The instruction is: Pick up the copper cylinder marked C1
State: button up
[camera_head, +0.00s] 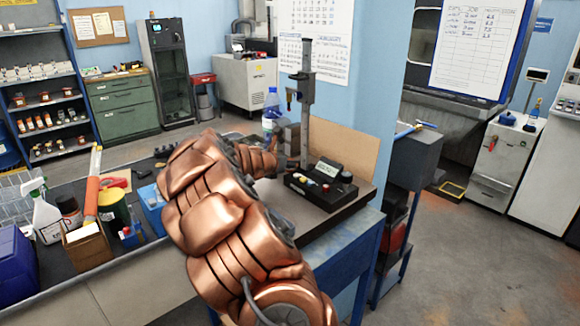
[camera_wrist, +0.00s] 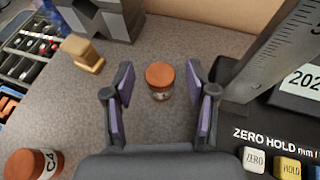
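In the wrist view, a small copper-topped cylinder (camera_wrist: 160,76) stands upright on the grey bench top. It has a pale label on its side, too small and foreshortened to read. My gripper (camera_wrist: 160,70) is open, with one purple-padded finger on each side of this cylinder and a visible gap to both. Another copper cylinder, marked C4 (camera_wrist: 24,166), stands at the lower left, outside the fingers. In the head view, my arm hides the gripper and the cylinders.
A brass block (camera_wrist: 84,54) and a grey metal block (camera_wrist: 112,18) stand at upper left in the wrist view. A steel height gauge (camera_wrist: 275,55) with its black base (camera_wrist: 245,115) is close to the right finger. A water bottle (camera_head: 271,104) stands behind my arm.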

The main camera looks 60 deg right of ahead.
grip_shut()
jog(key=shift+a+r, duration=0.1)
dwell(0.5)
